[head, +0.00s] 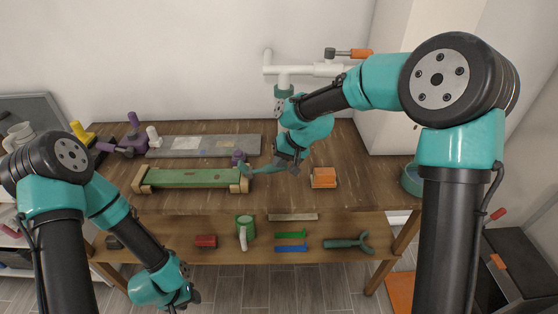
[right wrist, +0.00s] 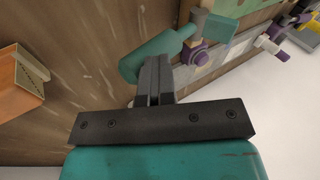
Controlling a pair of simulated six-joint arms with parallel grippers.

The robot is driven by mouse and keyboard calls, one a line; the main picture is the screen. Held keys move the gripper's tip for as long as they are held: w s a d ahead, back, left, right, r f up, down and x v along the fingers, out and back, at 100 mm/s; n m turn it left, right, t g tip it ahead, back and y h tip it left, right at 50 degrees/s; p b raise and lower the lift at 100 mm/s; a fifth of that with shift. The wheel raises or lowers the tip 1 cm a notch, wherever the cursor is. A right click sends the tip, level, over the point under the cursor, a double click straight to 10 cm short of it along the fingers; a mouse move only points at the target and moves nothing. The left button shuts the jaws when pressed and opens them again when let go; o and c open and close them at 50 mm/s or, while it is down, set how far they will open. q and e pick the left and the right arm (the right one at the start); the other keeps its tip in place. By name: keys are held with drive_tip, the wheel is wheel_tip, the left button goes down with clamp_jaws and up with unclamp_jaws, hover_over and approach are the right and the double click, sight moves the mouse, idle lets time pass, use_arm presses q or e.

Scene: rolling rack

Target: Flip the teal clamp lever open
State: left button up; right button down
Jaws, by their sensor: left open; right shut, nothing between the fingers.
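The teal clamp lever (head: 258,168) lies at the right end of a green bar on the wooden table, beside a purple clamp part (head: 238,157). In the right wrist view the lever (right wrist: 150,52) is a thick teal handle running to a purple pivot (right wrist: 190,52). My right gripper (head: 281,164) is shut and empty at the lever's right end. In the right wrist view its closed fingertips (right wrist: 153,62) overlap the handle; I cannot tell whether they touch it. My left gripper (head: 186,297) is open and empty, low in front of the table.
The green bar (head: 195,178) has wooden end blocks. An orange block (head: 324,178) sits right of the lever, and a grey slab (head: 205,146) lies behind the bar. The table's front middle is clear.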

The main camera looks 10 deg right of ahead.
drive_tip(key=shift+s+d+f, duration=0.1)
drive_tip(key=shift+s+f, duration=0.05)
drive_tip(key=shift+f, duration=0.1)
drive_tip(key=a+v, duration=0.1)
drive_tip(key=v, duration=1.2)
drive_tip(key=shift+s+r, duration=0.15)
drive_tip(key=shift+r, duration=0.1)
